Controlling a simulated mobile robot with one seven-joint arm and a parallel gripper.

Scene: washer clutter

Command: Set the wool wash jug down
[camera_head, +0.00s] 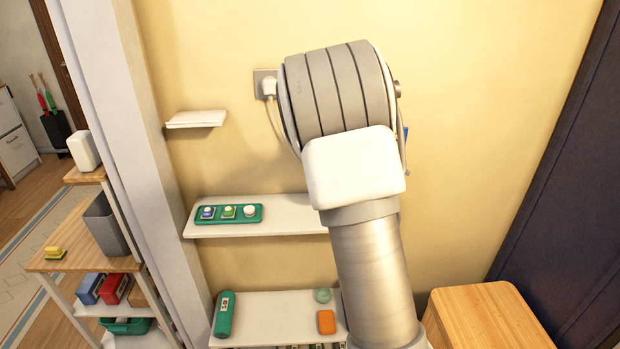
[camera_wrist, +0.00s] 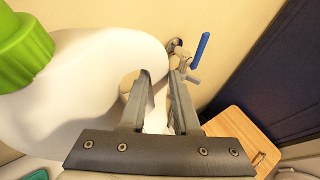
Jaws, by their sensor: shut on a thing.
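The wool wash jug (camera_wrist: 85,95) is a white jug with a bright green cap (camera_wrist: 22,48), filling the left of the wrist view. My gripper (camera_wrist: 162,78) is shut on its handle, with one finger through the handle opening. The jug's base and what lies under it are hidden. In the head view my arm covers the gripper, and I cannot make out the jug there.
A white shelf (camera_head: 285,222) on the wall carries a green tray (camera_head: 229,213) at its left. A lower shelf (camera_head: 275,308) holds a green bottle (camera_head: 223,315) and an orange item (camera_head: 326,321). A wooden cabinet (camera_head: 485,312) stands at right. A blue-handled valve (camera_wrist: 201,50) is on the wall.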

